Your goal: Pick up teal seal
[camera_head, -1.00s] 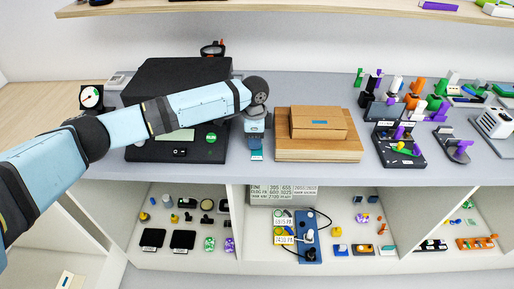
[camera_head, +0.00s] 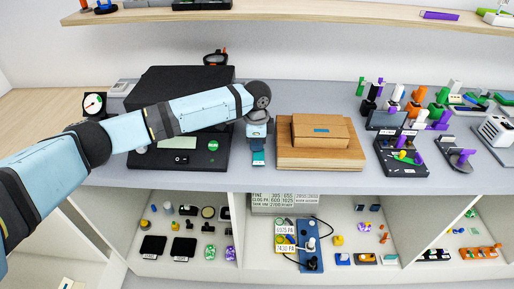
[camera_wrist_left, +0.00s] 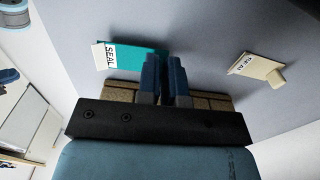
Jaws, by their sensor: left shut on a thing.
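The teal seal (camera_wrist_left: 128,57), a flat teal piece with a white tag reading SEAL, sits at the fingers in the left wrist view. In the head view the teal seal (camera_head: 258,158) shows as a small teal patch just below the fingertips. My left gripper (camera_head: 257,147) hangs over the bench, left of the brown boxes. In the left wrist view its blue fingers (camera_wrist_left: 165,75) are close together and shut on the seal, whose tagged end sticks out to the left. The fingers hide part of it. My right gripper is not in view.
A beige piece with a SEAL tag (camera_wrist_left: 258,70) lies on the grey bench right of the fingers. Brown boxes (camera_head: 320,160) stand right of the gripper, and a black machine (camera_head: 212,165) stands left. Crowded small parts (camera_head: 410,150) stand farther right. Open compartments lie below.

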